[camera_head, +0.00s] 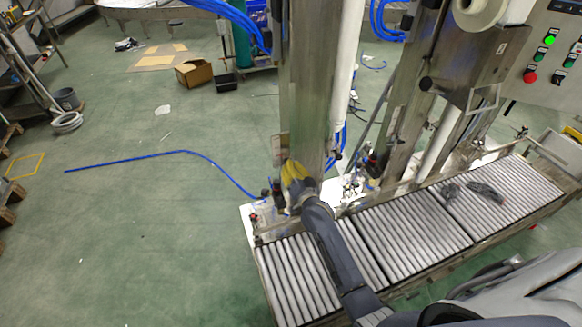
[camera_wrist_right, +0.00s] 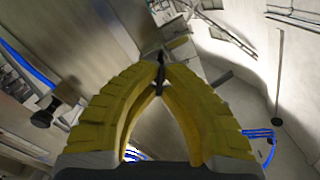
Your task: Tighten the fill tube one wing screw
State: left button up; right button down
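My right gripper (camera_head: 291,168), with yellow ribbed fingers, is at the lower part of a broad steel column (camera_head: 312,95), above the back edge of the roller conveyor. In the right wrist view the fingertips (camera_wrist_right: 160,72) come together on a small dark part (camera_wrist_right: 160,58) that shows between and just beyond them. It is too small to tell surely whether this is the wing screw. A white vertical tube (camera_head: 346,70) stands right of the column; I cannot tell whether it is fill tube one. My left gripper is not in view.
The roller conveyor (camera_head: 405,235) runs below, with two dark items (camera_head: 487,192) at its right. A black knob (camera_wrist_right: 42,118) sticks out left of the fingers in the wrist view. A control panel (camera_head: 545,60) is at upper right. The green floor at left is mostly open, with a blue hose (camera_head: 185,152).

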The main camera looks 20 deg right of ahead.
jog(key=shift+m, duration=0.7)
jog(key=m, duration=0.4)
jog(key=shift+m, duration=0.3)
jog(key=m, duration=0.4)
jog(key=c, duration=1.6)
grip_release()
jog(key=shift+o, duration=0.2)
jog(key=shift+s, duration=0.15)
